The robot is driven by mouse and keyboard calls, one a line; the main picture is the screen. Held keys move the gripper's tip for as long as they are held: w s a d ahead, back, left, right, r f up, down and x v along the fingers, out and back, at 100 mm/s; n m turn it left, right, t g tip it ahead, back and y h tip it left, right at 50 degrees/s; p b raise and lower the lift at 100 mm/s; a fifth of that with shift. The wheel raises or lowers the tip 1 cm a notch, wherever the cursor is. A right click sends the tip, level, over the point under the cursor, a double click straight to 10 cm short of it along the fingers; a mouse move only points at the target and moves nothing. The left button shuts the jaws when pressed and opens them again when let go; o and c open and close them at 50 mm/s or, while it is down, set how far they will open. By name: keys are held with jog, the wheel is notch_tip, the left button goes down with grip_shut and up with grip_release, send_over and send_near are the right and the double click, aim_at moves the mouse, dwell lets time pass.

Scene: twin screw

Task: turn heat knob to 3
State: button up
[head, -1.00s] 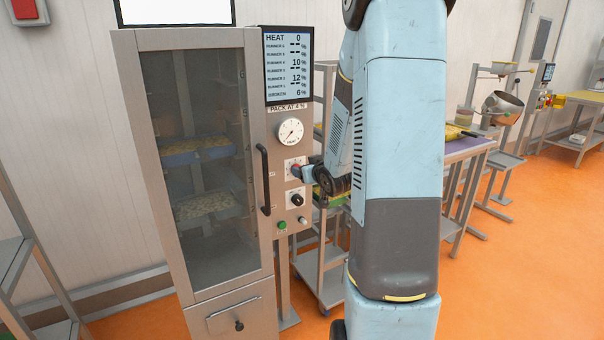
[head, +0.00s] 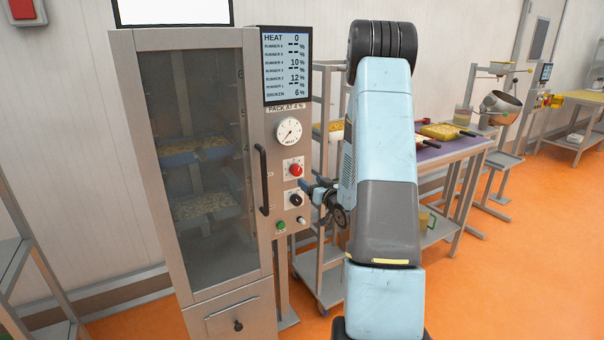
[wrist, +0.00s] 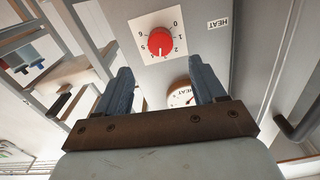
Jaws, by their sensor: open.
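The red heat knob (head: 296,170) is on a white dial plate on the cabinet's front panel. In the wrist view the knob (wrist: 160,41) shows whole, upside down, with a HEAT label beside it. Its white mark points down, between the 2 and the 4, where the 3 would be; that digit is hard to read. The screen (head: 287,66) reads HEAT 0. My gripper (wrist: 163,72) is open and empty, apart from the knob. In the head view my gripper (head: 306,190) is just below and right of the red knob, close to the black knob.
A black knob (head: 295,199), a green button (head: 281,225) and a small pale knob (head: 301,220) sit below. A round gauge (head: 289,131) is above the heat knob. The cabinet's door handle (head: 262,180) stands out at left. A shelf trolley (head: 327,255) stands to the right.

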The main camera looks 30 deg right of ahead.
aim_at(298, 172)
jog(key=w, duration=0.9)
jog(key=shift+w+a, duration=0.2)
jog(key=shift+w, duration=0.05)
jog(key=c, duration=1)
jog(key=shift+c, duration=0.3)
